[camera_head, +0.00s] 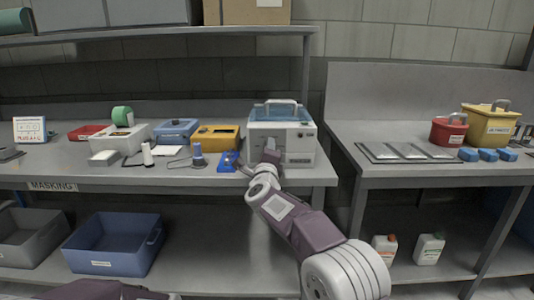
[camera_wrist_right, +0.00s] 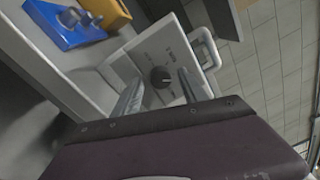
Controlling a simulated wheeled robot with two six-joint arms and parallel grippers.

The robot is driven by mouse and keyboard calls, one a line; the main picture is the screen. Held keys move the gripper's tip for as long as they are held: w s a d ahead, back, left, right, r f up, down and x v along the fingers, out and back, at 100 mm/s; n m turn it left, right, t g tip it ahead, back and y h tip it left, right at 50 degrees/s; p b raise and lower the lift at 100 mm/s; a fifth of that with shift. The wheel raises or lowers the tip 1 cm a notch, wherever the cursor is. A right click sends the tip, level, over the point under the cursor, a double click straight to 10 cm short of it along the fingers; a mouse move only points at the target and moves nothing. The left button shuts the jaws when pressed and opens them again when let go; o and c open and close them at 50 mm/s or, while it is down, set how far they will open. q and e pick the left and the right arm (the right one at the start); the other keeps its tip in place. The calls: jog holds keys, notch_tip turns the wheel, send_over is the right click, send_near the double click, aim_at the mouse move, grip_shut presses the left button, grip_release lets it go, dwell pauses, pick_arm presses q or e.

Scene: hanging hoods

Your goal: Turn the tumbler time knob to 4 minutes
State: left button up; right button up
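The tumbler (camera_head: 297,143) is a white-grey box with a blue top and a pale handle, standing at the right end of the left bench. In the right wrist view, its front panel shows a round dark time knob (camera_wrist_right: 160,77) with small markings around it, too blurred to read. My right gripper (camera_head: 267,156) is in front of the tumbler and hides the knob in the head view. In the right wrist view its fingers (camera_wrist_right: 159,92) are apart, one either side of the knob. I cannot tell whether they touch it. My left gripper is out of view.
A blue device (camera_head: 228,161) and a yellow box (camera_head: 215,137) stand left of the tumbler. A shelf (camera_head: 160,31) runs above the bench. The right bench holds a red pot (camera_head: 449,130) and a yellow container (camera_head: 487,127). A gap separates the benches.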

jog(key=s, duration=0.9)
jog(key=shift+f+b, duration=0.2)
jog(key=shift+b, duration=0.25)
jog(key=shift+a, duration=0.1)
